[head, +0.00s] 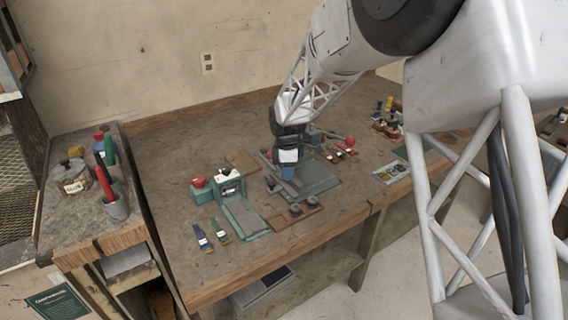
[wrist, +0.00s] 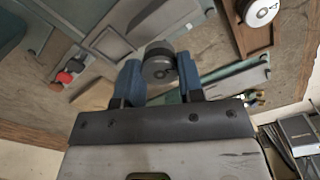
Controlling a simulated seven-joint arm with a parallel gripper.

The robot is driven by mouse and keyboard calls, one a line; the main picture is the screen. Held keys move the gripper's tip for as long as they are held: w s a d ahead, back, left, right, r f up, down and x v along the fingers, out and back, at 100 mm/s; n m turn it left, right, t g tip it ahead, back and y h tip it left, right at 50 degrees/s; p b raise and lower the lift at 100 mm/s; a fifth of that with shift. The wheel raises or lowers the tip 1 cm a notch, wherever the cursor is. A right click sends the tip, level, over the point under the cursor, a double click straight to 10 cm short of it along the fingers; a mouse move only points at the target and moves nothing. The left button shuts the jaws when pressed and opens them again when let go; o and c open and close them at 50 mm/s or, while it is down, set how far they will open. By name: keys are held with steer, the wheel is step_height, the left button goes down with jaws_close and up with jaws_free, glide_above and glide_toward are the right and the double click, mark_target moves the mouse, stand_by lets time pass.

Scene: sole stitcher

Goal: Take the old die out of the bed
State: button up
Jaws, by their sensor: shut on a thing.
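My gripper (head: 288,174) points down over the workbench, at the left edge of a flat teal base (head: 318,178). In the wrist view its two blue fingers (wrist: 158,82) are shut on a dark round die (wrist: 158,66) with a small mark on its face. The head view does not show the held die clearly. A teal machine with a long flat bed (head: 246,218) stands to the left of my gripper. I cannot tell whether the held die touches anything below.
Blue and green tools (head: 203,238) lie near the front edge. Several red-handled tools (head: 345,149) lie to the right. The bench's left rear is clear.

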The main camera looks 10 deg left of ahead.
steer(key=s+d, duration=0.1)
steer(key=s, duration=0.1)
steer(key=s+d, duration=0.1)
steer(key=s, duration=0.2)
steer(key=s+d+r, duration=0.1)
steer(key=s+d, duration=0.1)
steer(key=s, duration=0.1)
steer(key=shift+s, duration=0.15)
stand_by(0.6)
